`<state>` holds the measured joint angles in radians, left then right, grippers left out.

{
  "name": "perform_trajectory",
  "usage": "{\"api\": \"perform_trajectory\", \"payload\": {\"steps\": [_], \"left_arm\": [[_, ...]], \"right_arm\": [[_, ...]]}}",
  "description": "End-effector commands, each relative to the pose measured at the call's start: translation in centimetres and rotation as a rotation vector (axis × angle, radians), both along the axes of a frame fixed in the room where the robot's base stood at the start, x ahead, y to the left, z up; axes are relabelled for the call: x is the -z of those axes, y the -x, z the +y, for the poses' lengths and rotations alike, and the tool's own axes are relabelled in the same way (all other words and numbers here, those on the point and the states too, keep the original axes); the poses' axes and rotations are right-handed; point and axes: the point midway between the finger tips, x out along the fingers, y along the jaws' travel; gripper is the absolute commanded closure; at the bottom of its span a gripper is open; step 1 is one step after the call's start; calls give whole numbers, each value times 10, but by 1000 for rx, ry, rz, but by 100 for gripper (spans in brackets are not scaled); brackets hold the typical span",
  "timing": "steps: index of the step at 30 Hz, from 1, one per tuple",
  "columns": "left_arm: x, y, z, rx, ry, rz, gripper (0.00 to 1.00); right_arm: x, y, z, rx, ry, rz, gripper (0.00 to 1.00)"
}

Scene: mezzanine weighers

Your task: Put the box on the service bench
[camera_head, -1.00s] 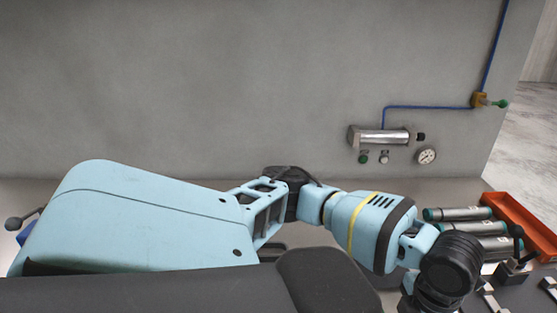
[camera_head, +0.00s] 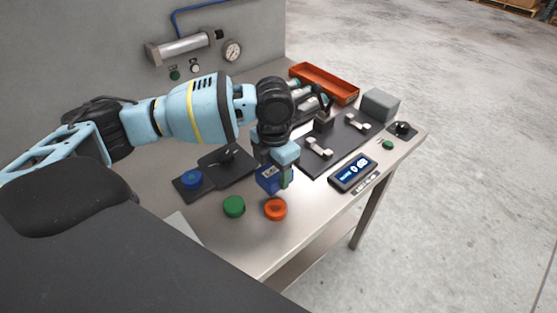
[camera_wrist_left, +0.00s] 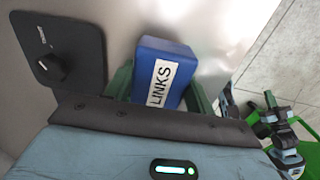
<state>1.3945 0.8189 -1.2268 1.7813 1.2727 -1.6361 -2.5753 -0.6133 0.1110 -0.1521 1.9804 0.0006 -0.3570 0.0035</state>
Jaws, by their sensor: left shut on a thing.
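The box (camera_head: 267,179) is a small blue block with a white label, which reads LINKS in the left wrist view (camera_wrist_left: 150,62). My left gripper (camera_head: 277,177) is shut on it, with green fingers on its two sides. The gripper points down over the steel bench (camera_head: 240,245). I cannot tell whether the box touches the bench top or is held just above it.
Near the box are a green cap (camera_head: 234,206) and an orange ring (camera_head: 275,209). Dark plates, one under a blue cap (camera_head: 191,178), lie left of it. A digital display (camera_head: 353,173), a grey block (camera_head: 380,104) and an orange tray (camera_head: 325,82) are to the right.

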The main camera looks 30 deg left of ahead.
Motion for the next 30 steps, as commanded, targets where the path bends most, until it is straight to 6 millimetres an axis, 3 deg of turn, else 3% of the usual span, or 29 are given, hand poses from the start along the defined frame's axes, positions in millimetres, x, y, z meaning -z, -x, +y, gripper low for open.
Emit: {"api": "perform_trajectory", "payload": {"steps": [3, 10, 23, 30], "left_arm": [[3, -23, 8, -3, 1, -1, 72], [6, -52, 19, 0, 0, 0, 72], [6, -66, 24, 1, 1, -2, 72], [38, -66, 25, 0, 0, 0, 72]], "right_arm": [[2, 1, 1, 3, -3, 5, 100], [5, 3, 1, 3, -3, 10, 100], [6, 3, -1, -6, 2, 10, 100], [2, 0, -1, -7, 3, 1, 100]]}}
